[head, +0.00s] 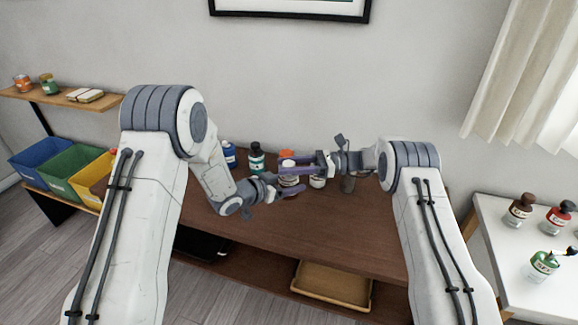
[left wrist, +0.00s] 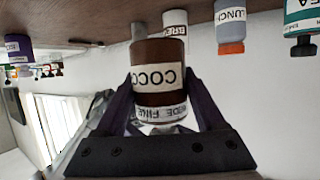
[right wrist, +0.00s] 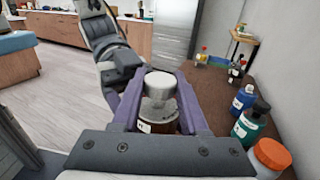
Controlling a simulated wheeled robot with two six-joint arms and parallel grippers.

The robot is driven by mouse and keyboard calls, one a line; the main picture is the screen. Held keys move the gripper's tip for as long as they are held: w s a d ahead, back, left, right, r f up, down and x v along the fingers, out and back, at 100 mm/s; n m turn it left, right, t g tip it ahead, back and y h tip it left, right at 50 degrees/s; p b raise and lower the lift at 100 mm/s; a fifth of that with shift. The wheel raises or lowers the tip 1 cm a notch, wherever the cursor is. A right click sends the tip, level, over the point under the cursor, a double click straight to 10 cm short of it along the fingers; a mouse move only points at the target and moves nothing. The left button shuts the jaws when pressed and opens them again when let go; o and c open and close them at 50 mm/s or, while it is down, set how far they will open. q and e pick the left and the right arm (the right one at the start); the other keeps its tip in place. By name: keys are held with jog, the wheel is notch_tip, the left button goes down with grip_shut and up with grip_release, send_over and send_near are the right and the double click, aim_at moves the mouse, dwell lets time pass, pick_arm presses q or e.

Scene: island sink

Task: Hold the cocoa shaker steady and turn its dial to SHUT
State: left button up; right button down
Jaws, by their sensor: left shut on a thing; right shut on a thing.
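In the left wrist view, which is upside down, the brown body (left wrist: 158,75) shows a white COCOA label. Its pale dial ring (left wrist: 165,114) carries the words WIDE and FINE; its setting is unreadable. My left gripper (left wrist: 157,92) is shut on the body, one finger on each side. My right gripper (right wrist: 160,88) is shut around the pale top (right wrist: 161,82) of the shaker, from above the body.
Beside the shaker stand a blue bottle (head: 229,156), a teal bottle (head: 257,160) and an orange-lidded jar (right wrist: 272,156). The table front (head: 300,235) is clear. A tan tray (head: 330,284) lies on the lower shelf.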

jog(key=shift+n+g, duration=0.6)
jog(key=shift+g, duration=0.4)
jog(key=shift+c, duration=2)
grip_release()
jog(key=shift+d, duration=0.1)
jog(key=v, duration=0.7)
jog(key=shift+w+d+r, duration=0.1)
jog(key=shift+d, duration=0.05)
